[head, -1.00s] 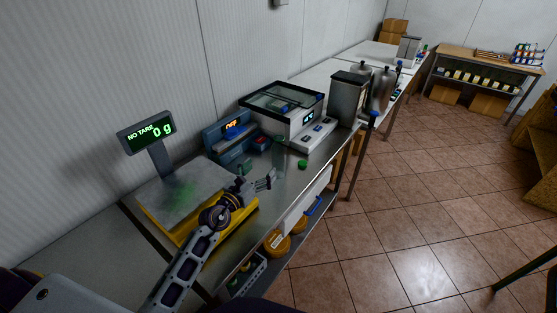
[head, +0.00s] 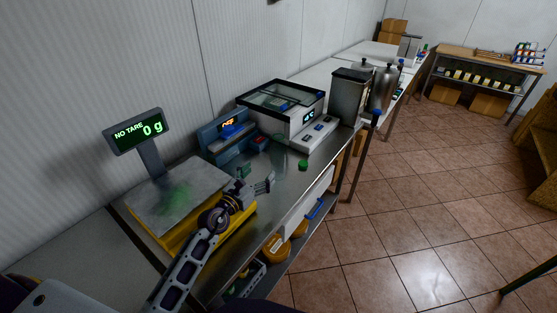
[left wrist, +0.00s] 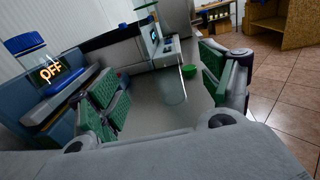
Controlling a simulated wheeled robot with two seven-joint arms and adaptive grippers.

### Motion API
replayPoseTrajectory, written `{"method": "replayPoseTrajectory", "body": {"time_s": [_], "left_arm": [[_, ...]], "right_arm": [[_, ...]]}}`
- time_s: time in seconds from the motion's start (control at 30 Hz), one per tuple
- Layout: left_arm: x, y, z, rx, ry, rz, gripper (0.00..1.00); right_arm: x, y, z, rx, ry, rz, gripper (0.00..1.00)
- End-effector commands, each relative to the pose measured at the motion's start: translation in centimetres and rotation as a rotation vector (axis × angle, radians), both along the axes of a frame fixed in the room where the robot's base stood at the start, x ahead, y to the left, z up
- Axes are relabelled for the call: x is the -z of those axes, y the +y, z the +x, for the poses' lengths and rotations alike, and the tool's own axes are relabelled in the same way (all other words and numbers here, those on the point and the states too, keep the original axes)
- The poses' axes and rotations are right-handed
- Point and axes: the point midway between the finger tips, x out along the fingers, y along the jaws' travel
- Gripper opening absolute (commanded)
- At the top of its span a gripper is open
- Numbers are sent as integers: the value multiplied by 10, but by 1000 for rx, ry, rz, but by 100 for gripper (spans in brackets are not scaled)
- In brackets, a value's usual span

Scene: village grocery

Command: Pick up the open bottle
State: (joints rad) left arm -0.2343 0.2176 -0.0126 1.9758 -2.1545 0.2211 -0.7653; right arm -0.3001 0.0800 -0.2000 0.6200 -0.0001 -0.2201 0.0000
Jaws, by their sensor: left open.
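My left gripper (head: 262,187) is open and empty, low over the steel counter in the head view. Its green-padded fingers also show spread apart in the left wrist view (left wrist: 165,92). A faint, clear upright shape, likely the open bottle (left wrist: 173,84), stands ahead between the fingers in that view, apart from them. Its outline is hard to make out in the head view now. A small green cap (head: 303,165) lies on the counter beyond the gripper, and also shows in the left wrist view (left wrist: 188,70). My right gripper is not in view.
A yellow-based scale (head: 178,200) sits left of the gripper, its display reading 0 g. A blue device (head: 226,136) showing OFF and a white glass-topped machine (head: 285,108) stand along the wall. The counter's front edge is close on the right.

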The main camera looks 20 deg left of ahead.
Motion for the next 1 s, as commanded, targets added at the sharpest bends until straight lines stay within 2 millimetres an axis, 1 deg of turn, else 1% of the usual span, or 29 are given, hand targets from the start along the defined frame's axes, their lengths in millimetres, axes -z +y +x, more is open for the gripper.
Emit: {"method": "replayPoseTrajectory", "body": {"time_s": [0.27, 1.0], "left_arm": [[-1, -4, 16, 0, -1, -1, 79], [-1, -19, 74, 0, -1, -1, 79]], "right_arm": [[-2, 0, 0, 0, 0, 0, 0], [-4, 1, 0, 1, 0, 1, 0]]}}
